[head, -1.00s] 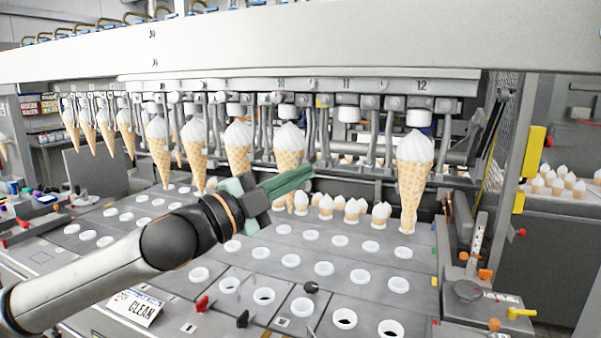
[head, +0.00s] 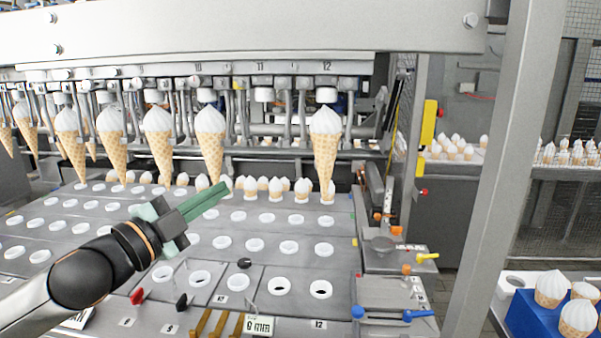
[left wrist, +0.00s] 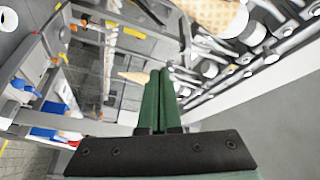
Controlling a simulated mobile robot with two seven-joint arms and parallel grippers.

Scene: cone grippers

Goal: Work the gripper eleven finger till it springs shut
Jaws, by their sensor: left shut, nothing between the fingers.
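The numbered row of machine grippers hangs under the steel rail. Gripper eleven (head: 264,95), under the label 11, shows a white cap with no cone beneath it; its fingers are too small to tell whether they are open or shut. Gripper twelve holds a cone (head: 325,140) to its right, and a cone (head: 209,140) hangs to its left under ten. My left gripper (head: 224,187), with green fingers, is shut and empty, below and in front of gripper eleven, apart from it. Its fingers (left wrist: 158,72) lie together in the left wrist view. My right gripper is not in view.
Below lies a grey deck (head: 215,225) with rows of white-ringed holes, and small cones (head: 276,187) stand at its back. A steel post (head: 508,150) rises at right, near a blue crate (head: 530,315) of cones. Coloured knobs (head: 427,256) edge the deck.

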